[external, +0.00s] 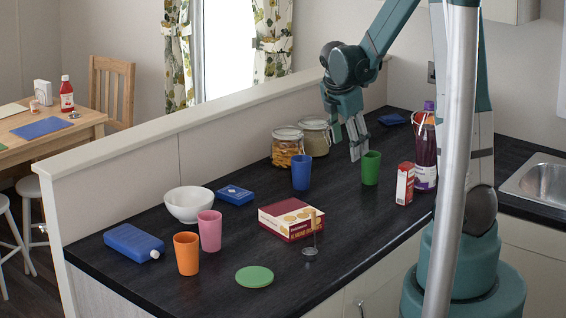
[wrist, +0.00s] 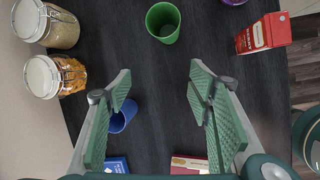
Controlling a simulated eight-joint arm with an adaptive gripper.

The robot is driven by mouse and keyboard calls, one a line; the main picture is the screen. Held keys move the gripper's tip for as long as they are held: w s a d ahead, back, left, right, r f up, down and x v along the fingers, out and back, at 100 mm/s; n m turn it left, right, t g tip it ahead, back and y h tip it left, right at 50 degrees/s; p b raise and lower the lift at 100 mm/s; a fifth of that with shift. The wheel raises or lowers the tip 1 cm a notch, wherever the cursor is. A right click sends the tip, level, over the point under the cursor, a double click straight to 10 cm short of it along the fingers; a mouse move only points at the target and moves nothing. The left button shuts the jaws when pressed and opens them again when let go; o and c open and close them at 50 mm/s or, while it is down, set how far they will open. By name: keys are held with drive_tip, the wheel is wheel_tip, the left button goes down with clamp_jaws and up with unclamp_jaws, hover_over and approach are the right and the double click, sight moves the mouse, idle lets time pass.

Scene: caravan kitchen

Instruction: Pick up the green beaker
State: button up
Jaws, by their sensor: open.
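The green beaker (external: 371,168) stands upright on the dark counter in the external view, right of the blue beaker (external: 302,172). In the wrist view the green beaker (wrist: 163,22) is near the top centre, seen from above, with its open mouth showing. My gripper (external: 354,144) is above the counter, just left of and higher than the green beaker in the external view. In the wrist view my gripper (wrist: 160,82) has its fingers spread wide with nothing between the tips. The green beaker lies beyond the fingertips, apart from them.
A red-and-white carton (external: 405,184) and a dark bottle (external: 425,150) stand right of the green beaker. Two glass jars (external: 287,147) stand by the low wall. A biscuit box (external: 290,218), white bowl (external: 188,204), pink cup (external: 210,231) and orange cup (external: 187,253) are nearer the front.

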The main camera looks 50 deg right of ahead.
drive_tip(key=n+g+p, duration=0.1)
drive_tip(key=n+p, duration=0.1)
hover_over(370, 166)
drive_tip(key=w+a, duration=0.1)
drive_tip(key=w, duration=0.1)
wheel_tip(370, 166, down, 3)
drive_tip(key=shift+s+d+f+n, duration=0.1)
drive_tip(key=shift+s+d+n, duration=0.1)
drive_tip(key=shift+s+n, duration=0.1)
drive_tip(key=shift+x, duration=1.3)
drive_tip(key=shift+p+x, duration=0.3)
drive_tip(key=shift+x, duration=2.25)
drive_tip(key=shift+d, duration=0.15)
